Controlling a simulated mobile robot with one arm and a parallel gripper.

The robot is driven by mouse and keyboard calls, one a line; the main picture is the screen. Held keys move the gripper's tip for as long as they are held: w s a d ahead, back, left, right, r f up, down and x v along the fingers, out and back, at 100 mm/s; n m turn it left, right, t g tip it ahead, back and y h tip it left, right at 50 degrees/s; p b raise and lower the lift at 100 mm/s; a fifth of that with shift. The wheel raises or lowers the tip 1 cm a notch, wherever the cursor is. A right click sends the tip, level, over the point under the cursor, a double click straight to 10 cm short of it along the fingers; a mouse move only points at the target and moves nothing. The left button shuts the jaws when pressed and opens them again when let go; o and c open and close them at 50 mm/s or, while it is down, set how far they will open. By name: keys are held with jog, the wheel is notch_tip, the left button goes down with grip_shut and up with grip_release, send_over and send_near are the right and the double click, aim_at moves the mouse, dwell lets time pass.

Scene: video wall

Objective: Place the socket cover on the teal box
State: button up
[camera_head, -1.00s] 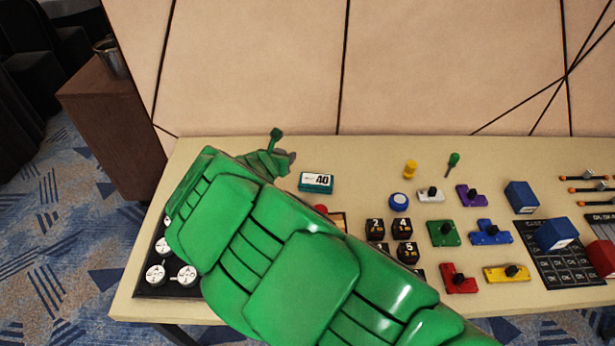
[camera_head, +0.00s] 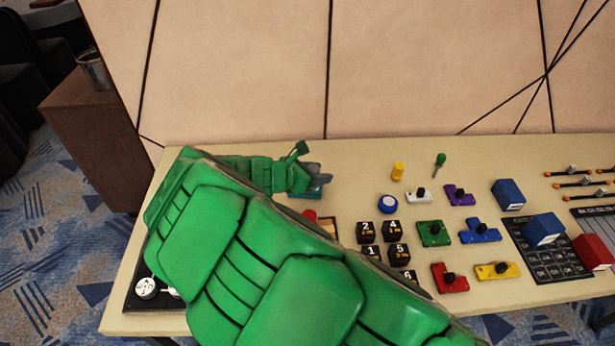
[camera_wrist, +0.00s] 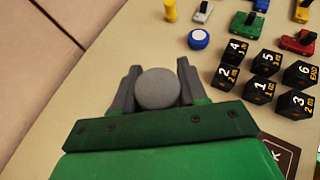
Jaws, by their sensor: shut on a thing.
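My gripper (camera_head: 315,172) is above the teal box (camera_head: 310,193) at the back left of the table in the head view. Most of the box is hidden behind it; only a teal edge shows. In the wrist view my gripper (camera_wrist: 156,90) is shut on a smooth grey round thing, which I take to be the socket cover (camera_wrist: 157,88). Whether the cover touches the box cannot be told; the box does not show in the wrist view.
Right of the box stand a yellow peg (camera_head: 398,172), a blue round button (camera_head: 387,204) and several black numbered cubes (camera_head: 392,230). Coloured switches and blue blocks (camera_head: 508,193) lie further right. A red knob (camera_head: 309,215) sits just in front. The wall rises close behind the table.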

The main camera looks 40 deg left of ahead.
jog(key=shift+w+a+f, duration=1.25)
jog(key=shift+a+f, duration=0.25)
jog(key=shift+a, duration=0.1)
jog(key=shift+w+a+f, duration=1.25)
jog(key=shift+a+f, duration=0.3)
jog(key=shift+a, duration=0.05)
jog(key=shift+w+a+f, duration=1.25)
jog(key=shift+a+f, duration=0.25)
jog(key=shift+a, duration=0.1)
jog(key=shift+f, duration=1.55)
jog(key=shift+f, duration=0.1)
jog(key=o, duration=1)
jog(key=shift+s+a+r, duration=0.1)
jog(key=shift+s+r, duration=0.1)
jog(key=shift+r, duration=0.1)
jog(key=v, duration=1.1)
jog(key=shift+s, duration=0.2)
